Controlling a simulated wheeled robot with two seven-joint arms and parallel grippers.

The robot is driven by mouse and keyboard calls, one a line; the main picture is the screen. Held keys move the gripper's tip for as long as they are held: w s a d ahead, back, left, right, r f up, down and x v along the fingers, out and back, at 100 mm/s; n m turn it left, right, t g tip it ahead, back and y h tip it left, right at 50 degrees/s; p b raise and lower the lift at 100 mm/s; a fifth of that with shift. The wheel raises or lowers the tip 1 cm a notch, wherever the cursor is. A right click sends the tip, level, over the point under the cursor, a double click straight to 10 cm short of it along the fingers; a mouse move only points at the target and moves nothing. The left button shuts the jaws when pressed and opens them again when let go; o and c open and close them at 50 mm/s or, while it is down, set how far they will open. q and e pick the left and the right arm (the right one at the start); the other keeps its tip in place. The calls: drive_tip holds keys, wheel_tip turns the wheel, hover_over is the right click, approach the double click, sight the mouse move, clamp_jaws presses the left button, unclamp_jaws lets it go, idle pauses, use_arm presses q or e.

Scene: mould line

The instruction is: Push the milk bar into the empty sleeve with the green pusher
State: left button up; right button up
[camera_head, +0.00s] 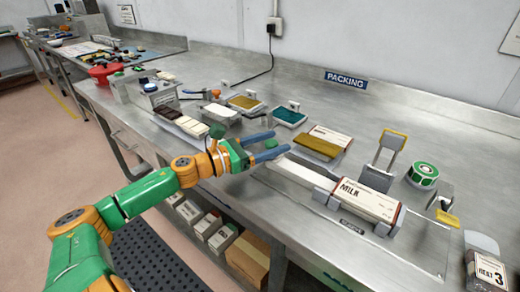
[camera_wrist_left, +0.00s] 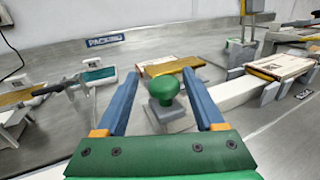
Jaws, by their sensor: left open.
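My left gripper (camera_head: 280,142) is open, with its two blue fingers on either side of the green pusher's round knob (camera_head: 271,144). In the left wrist view the knob (camera_wrist_left: 163,87) stands upright on a grey block between the fingers (camera_wrist_left: 163,75), with a gap on each side. The sleeve labelled MILK (camera_head: 365,200) lies in a grey holder to the right of the gripper. A long pale strip (camera_head: 300,176) runs from near the pusher to the sleeve's left end. I cannot make out a separate milk bar; the sleeve's inside is hidden. My right gripper is not in view.
A grey upright lever with a yellow handle (camera_head: 394,135) stands behind the sleeve, with a green-and-white roll (camera_head: 423,176) to its right. A tray of dark and pale bars (camera_head: 190,125) lies left of the gripper. A wrapped package (camera_head: 322,142) lies behind it.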

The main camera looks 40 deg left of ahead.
use_arm(q)
drive_tip(key=v, duration=0.2)
drive_tip(key=shift+s+a+f, duration=0.1)
drive_tip(key=shift+s+a, duration=0.05)
drive_tip(key=shift+s, duration=0.1)
drive_tip(key=shift+s+a, duration=0.1)
drive_tip(key=shift+s, duration=0.25)
drive_tip(key=shift+s+a, duration=0.35)
drive_tip(key=shift+s, duration=0.25)
